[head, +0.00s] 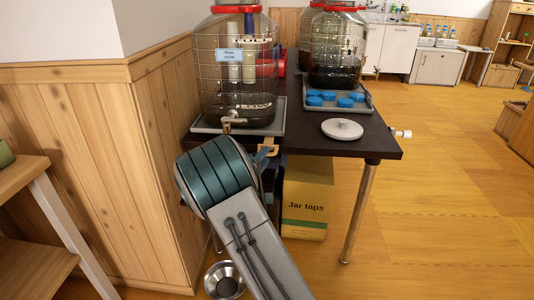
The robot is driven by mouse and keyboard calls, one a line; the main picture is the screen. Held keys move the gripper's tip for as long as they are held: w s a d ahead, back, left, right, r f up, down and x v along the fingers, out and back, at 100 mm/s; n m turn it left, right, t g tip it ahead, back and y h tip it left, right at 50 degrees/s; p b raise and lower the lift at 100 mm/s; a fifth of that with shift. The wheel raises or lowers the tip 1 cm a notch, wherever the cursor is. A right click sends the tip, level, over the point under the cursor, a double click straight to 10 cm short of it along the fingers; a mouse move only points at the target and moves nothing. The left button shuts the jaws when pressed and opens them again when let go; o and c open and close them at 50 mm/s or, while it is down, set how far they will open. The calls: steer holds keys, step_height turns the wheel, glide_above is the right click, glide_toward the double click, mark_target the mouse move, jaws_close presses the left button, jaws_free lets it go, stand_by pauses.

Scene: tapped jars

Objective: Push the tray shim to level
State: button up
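A large glass jar (234,75) with a red lid, a blue label and a metal tap stands on a grey tray (272,130) at the left of the dark table. A small tan piece (268,148) shows at the table's front edge, just below the tray; it may be the shim, but its shape is partly hidden. My arm's teal joint covers the space left of it. My gripper is mostly hidden behind this joint; its fingertips cannot be made out. I cannot tell whether it touches the tan piece.
On the dark table (320,144), a second jar (335,50) stands behind a tray of blue caps (345,102). Under the table is a "Jar taps" box (305,208). A metal bowl (224,280) is on the floor. Open floor lies right.

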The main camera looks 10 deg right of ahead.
steer(key=p+v, duration=0.1)
steer(key=v, duration=1)
steer(key=shift+s+a+r, duration=0.25)
steer(key=shift+r, duration=0.05)
steer(key=s+d+r+m+g+y+p, duration=0.2)
steer(key=s+d+r+m+g+p, duration=0.5)
steer(key=s+d+r+g+p, duration=0.9)
steer(key=s+a+r+m+t+y+p, duration=0.1)
steer(key=s+a+r+t+y+p, duration=0.1)
steer(key=s+a+r+y+p, duration=0.2)
steer(key=s+a+r+m+t+y+p, duration=0.1)
steer(key=s+a+r+y+p, duration=0.4)
steer(key=s+r, duration=0.5)
steer(key=shift+s+r+t+y+p, duration=0.2)
steer(key=shift+r+t+y+p, duration=0.15)
steer(key=shift+y, duration=0.65)
